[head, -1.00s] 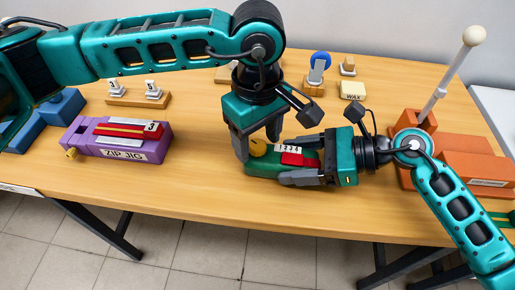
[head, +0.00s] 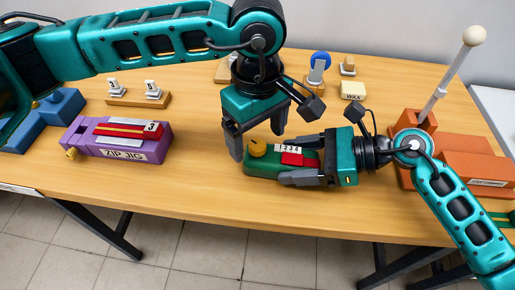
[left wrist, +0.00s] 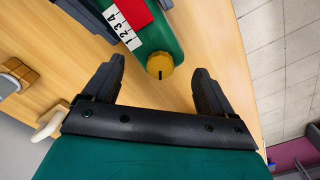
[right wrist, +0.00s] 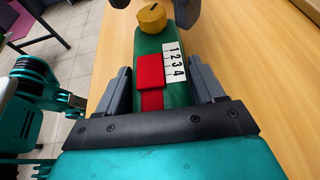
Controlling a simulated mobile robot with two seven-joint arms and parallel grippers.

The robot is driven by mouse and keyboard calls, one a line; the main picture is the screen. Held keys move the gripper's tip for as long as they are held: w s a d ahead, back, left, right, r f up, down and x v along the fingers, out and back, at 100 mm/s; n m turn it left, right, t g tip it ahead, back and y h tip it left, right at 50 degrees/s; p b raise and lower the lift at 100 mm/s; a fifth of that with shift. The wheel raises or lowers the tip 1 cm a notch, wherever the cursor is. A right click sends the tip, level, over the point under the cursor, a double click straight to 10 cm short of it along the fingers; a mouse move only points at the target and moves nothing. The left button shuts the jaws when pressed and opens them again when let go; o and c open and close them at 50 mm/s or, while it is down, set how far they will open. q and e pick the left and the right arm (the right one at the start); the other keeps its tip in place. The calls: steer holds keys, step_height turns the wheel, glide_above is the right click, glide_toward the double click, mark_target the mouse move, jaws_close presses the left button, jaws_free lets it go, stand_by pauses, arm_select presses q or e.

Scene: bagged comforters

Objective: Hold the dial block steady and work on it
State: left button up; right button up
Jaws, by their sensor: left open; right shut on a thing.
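The dial block is a green block (head: 262,168) with a yellow dial (head: 258,148), a white strip marked 1 2 3 4 and a red slider (head: 296,159). It lies on the table. The dial shows a dark pointer line in the left wrist view (left wrist: 160,65). My right gripper (head: 301,158) is shut around the block's sides at the red end; it also shows in the right wrist view (right wrist: 160,85). My left gripper (head: 257,143) points down above the dial, its fingers apart on either side and clear of it.
A purple zip jig (head: 120,140) stands on the left, with blue blocks (head: 60,105) beyond it. A wooden stand with two white pieces (head: 138,98) and a WAX block (head: 352,90) are at the back. An orange block (head: 470,165) with a white rod is right. The front table is clear.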

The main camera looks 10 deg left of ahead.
arm_select(q)
steer(key=shift+r, duration=2.45)
steer(key=shift+f, duration=0.1)
steer(key=shift+c, duration=0.9)
step_height(320, 180, down, 6)
steer(key=n, duration=0.4)
steer(key=shift+f, duration=0.1)
steer(key=c, duration=0.4)
